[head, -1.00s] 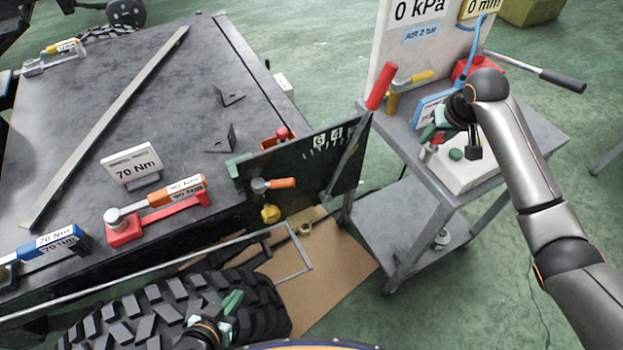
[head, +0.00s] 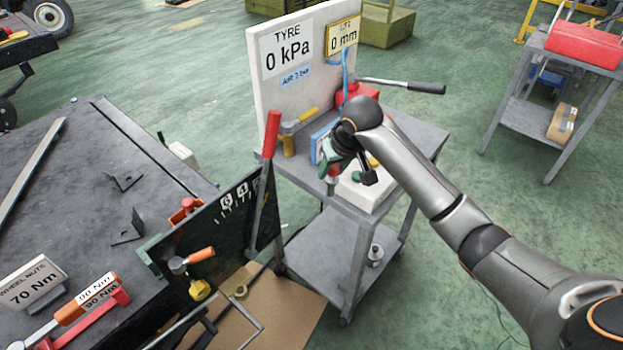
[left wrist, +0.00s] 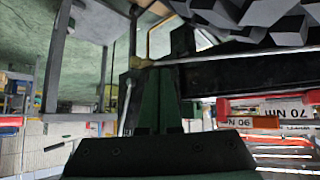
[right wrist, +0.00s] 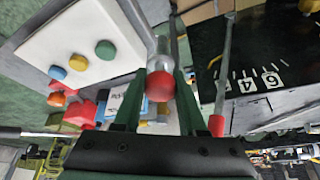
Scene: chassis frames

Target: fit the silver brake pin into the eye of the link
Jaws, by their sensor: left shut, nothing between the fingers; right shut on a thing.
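My right gripper (head: 330,158) is over the left edge of the trolley's top. It is shut on the brake pin (head: 332,186), which has a red knob and a silver body. In the right wrist view the pin's red knob (right wrist: 160,86) sits between the fingertips, with its silver shank beyond. A brass ring-like eye (head: 241,292), apparently the link's, is low beside the black numbered plate, apart from the pin. My left gripper (left wrist: 160,105) is shut and empty in the left wrist view, outside the head view.
The trolley (head: 330,245) carries a white block (head: 368,197) with coloured buttons, a yellow-handled hammer (head: 296,125) and a gauge board (head: 300,60). A red-handled lever (head: 268,140) stands by the numbered plate (head: 220,225), between bench (head: 85,190) and trolley.

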